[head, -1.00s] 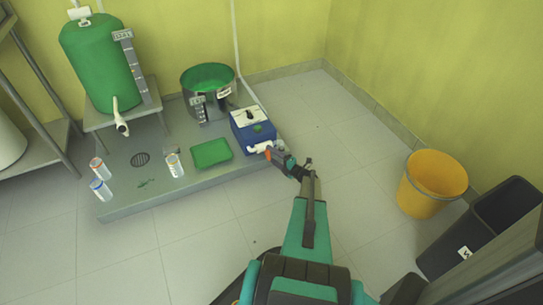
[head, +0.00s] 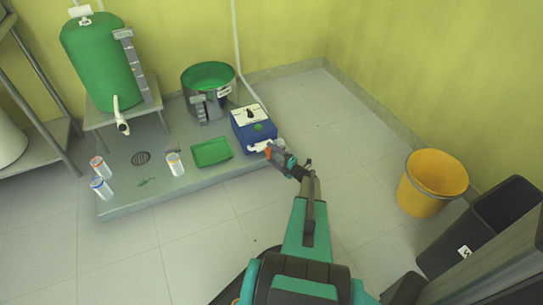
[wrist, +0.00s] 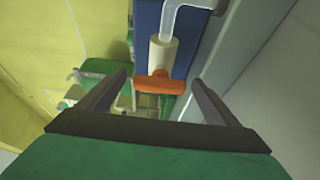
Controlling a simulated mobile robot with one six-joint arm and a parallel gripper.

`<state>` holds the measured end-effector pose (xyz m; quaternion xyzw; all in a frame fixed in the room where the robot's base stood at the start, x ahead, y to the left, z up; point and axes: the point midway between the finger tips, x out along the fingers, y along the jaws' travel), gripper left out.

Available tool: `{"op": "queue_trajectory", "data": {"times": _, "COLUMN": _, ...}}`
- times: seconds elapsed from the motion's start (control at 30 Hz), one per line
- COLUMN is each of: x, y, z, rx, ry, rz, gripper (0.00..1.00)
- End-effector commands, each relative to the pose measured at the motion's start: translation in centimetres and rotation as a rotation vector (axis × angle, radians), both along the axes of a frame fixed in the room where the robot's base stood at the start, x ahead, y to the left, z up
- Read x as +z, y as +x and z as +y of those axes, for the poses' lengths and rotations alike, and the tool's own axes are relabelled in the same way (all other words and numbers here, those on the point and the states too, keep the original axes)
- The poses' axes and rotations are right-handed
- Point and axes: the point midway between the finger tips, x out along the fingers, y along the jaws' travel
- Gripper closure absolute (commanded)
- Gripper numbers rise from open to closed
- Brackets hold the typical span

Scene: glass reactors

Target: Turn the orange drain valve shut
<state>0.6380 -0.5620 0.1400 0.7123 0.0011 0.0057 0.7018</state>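The orange drain valve handle (wrist: 158,85) shows in the wrist view, lying crosswise over the end of a pale pipe (wrist: 162,55). My gripper (wrist: 160,78) is open, with one finger on each side of the handle and a gap to both; I cannot tell whether the tips reach its depth. In the head view the orange handle (head: 268,151) is small, at the front of the blue box (head: 253,128), and my gripper (head: 284,160) is just to its right. My gripper partly hides that area.
A green tray (head: 211,152) and clear bottles (head: 174,165) stand on the grey platform (head: 125,205). A steel pot (head: 209,104) and a green tank (head: 100,65) are behind. A yellow bucket (head: 430,185) stands to the right. The floor between is clear.

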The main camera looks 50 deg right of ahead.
Motion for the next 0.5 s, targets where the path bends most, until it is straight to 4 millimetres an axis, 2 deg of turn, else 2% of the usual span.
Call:
{"op": "queue_trajectory", "data": {"times": 0.27, "x": 0.0, "y": -0.5, "z": -0.1, "rx": -0.003, "ry": -0.001, "rz": 0.001, "gripper": 0.16}}
{"op": "queue_trajectory", "data": {"times": 0.5, "x": 0.1, "y": -2.8, "z": -0.1, "rx": -0.004, "ry": 0.000, "rz": 0.000, "gripper": 0.16}}
